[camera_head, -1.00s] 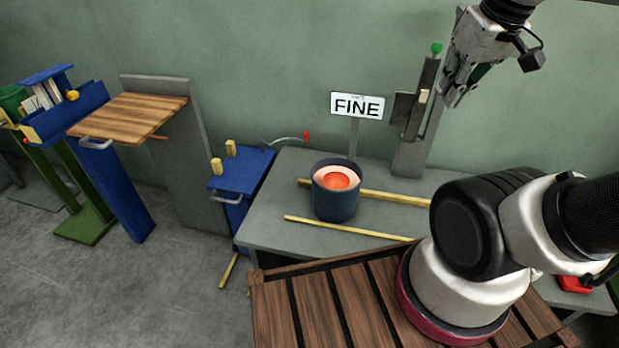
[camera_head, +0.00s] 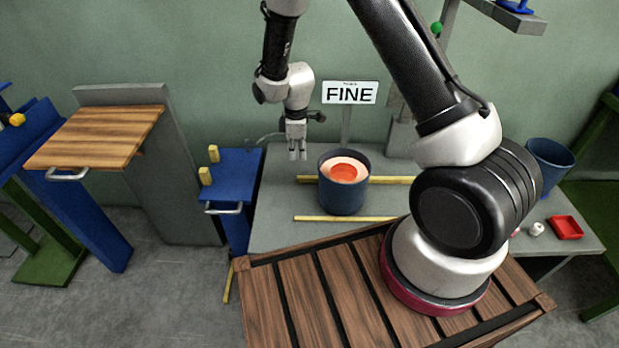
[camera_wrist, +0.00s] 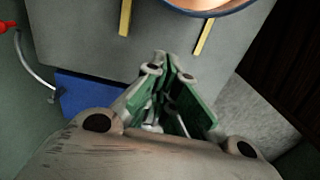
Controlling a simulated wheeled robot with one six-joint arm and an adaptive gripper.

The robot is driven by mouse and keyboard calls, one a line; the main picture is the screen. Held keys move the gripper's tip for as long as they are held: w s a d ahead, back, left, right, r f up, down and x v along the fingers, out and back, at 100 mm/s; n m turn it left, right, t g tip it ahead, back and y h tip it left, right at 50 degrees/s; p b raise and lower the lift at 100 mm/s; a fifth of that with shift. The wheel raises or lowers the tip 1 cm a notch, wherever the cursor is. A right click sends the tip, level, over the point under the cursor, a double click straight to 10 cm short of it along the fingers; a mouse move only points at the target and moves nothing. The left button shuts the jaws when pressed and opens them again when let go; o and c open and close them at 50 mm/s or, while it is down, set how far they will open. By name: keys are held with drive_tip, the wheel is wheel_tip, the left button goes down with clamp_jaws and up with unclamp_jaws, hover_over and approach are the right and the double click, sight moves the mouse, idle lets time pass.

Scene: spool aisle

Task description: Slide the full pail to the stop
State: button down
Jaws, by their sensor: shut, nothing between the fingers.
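A dark blue pail (camera_head: 343,198) with a pale ring and orange-red contents stands upright on the grey table, between two yellow strips, in front of the FINE sign. Its rim and pale inside show at the top of the wrist view (camera_wrist: 207,12). My gripper (camera_head: 297,156) hangs pointing down, left of the pail and apart from it, near the table's left end. Its fingers are shut and empty, and they show in the wrist view (camera_wrist: 168,72). I cannot tell which part is the stop.
The yellow strips, rear (camera_head: 385,180) and front (camera_head: 335,218), run along the grey table (camera_head: 275,232). A blue cart (camera_head: 236,175) with yellow pegs adjoins on the left. The FINE sign (camera_head: 350,93) stands behind. Another blue pail (camera_head: 550,160) and a red tray (camera_head: 565,228) are at right.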

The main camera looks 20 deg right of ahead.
drive_tip(key=s+d+f, duration=0.1)
drive_tip(key=d+f, duration=0.2)
drive_tip(key=f, duration=0.8)
drive_tip(key=shift+s+d, duration=0.2)
drive_tip(key=shift+d, duration=0.05)
drive_tip(key=shift+d, duration=0.1)
